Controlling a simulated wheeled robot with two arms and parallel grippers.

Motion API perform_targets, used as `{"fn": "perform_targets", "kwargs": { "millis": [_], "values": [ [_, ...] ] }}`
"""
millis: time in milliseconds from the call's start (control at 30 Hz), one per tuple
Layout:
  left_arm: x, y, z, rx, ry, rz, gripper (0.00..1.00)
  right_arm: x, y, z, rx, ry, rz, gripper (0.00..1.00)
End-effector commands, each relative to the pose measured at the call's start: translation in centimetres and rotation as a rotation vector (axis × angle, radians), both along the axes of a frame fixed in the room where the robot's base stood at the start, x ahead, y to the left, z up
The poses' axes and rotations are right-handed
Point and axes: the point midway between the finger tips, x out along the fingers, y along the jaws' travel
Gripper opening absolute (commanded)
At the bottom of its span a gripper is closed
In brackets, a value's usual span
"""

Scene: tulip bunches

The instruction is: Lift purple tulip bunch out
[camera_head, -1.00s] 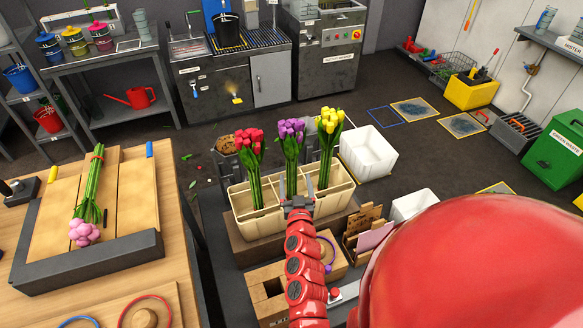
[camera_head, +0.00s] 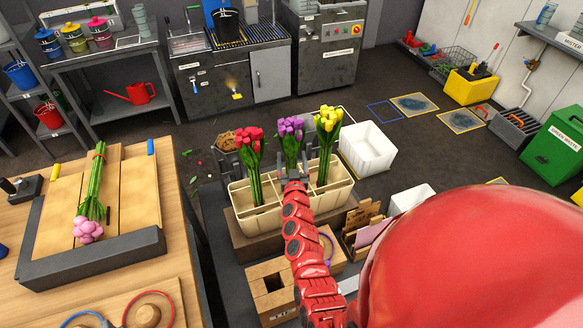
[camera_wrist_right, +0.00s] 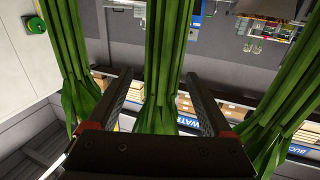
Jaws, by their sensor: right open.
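The purple tulip bunch (camera_head: 291,128) stands upright in the middle of the cream divided crate (camera_head: 262,222), between a red bunch (camera_head: 250,142) and a yellow bunch (camera_head: 328,124). My right gripper (camera_head: 292,166) is at its stems, below the blooms, and hides their lower part. In the right wrist view, the jaws of the right gripper (camera_wrist_right: 163,85) are open, with the middle green stems (camera_wrist_right: 165,45) between them. Gaps to the fingers are hard to judge. Stems of the neighbouring bunches show close outside both fingers. My left gripper is out of view.
A white empty bin (camera_head: 367,150) stands to the right of the crate. A pink tulip bunch (camera_head: 92,190) lies on a tray on the wooden table at left. A box of cards (camera_head: 365,226) stands in front of the crate, to the right.

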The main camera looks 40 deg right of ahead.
Motion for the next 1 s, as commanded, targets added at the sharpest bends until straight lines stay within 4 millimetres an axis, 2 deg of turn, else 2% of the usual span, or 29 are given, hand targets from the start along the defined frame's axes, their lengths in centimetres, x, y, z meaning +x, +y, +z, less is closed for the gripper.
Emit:
{"fn": "perform_targets", "kwargs": {
  "millis": [133,600,1000],
  "values": [
    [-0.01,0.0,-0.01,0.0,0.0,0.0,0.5,-0.02,0.02,-0.02,0.0,0.0,0.0,0.83],
    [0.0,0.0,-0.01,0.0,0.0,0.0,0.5,-0.02,0.02,0.01,0.0,0.0,0.0,0.0],
    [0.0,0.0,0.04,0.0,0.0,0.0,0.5,-0.02,0.03,0.16,0.0,-0.001,0.0,0.0]
  ]
}}
